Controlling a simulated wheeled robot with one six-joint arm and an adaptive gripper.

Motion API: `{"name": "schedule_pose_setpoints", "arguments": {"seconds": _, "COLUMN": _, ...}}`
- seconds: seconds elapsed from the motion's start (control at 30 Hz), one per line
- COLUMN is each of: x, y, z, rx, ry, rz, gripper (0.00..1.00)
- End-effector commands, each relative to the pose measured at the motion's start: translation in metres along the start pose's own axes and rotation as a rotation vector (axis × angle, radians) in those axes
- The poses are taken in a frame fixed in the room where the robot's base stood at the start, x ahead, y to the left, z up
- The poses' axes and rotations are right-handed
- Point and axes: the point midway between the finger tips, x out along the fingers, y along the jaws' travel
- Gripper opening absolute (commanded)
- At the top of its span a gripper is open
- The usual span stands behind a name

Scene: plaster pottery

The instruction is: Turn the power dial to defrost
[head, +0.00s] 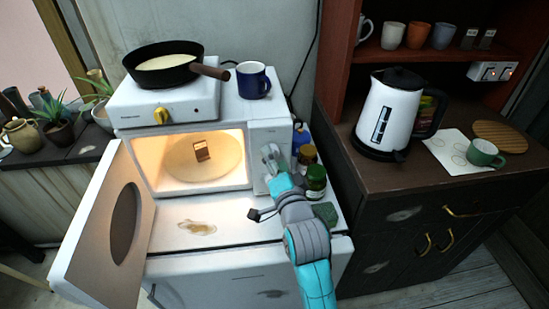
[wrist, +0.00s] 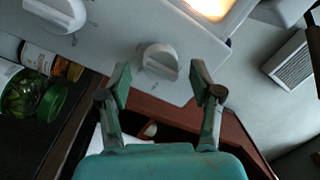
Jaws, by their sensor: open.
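The microwave (head: 268,133) has its door open at the left, with a lit cavity. Its control panel carries two white dials. In the wrist view one dial (wrist: 158,62) lies between my fingertips, with small marks around it. The other dial (wrist: 62,12) is at the upper left, beside the jars. The labels are too small to read, so I cannot tell which is the power dial or its setting.
Jars (head: 316,180) stand close right of the panel. A hotplate (head: 125,111) with a pan (head: 165,75) and a blue mug (head: 252,82) sit on top. The open door (head: 105,225) projects at the left. A kettle (head: 385,112) stands on the right cabinet.

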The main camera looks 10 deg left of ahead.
Motion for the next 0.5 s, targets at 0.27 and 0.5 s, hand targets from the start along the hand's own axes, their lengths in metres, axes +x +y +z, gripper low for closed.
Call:
{"name": "schedule_pose_setpoints", "arguments": {"seconds": 0.27, "x": 0.0096, "y": -0.0001, "z": 0.0000, "rx": 0.000, "ry": 0.000, "rz": 0.000, "gripper": 0.65}}
{"name": "schedule_pose_setpoints", "arguments": {"seconds": 0.5, "x": 0.0094, "y": 0.0000, "z": 0.0000, "rx": 0.000, "ry": 0.000, "rz": 0.000, "gripper": 0.45}}
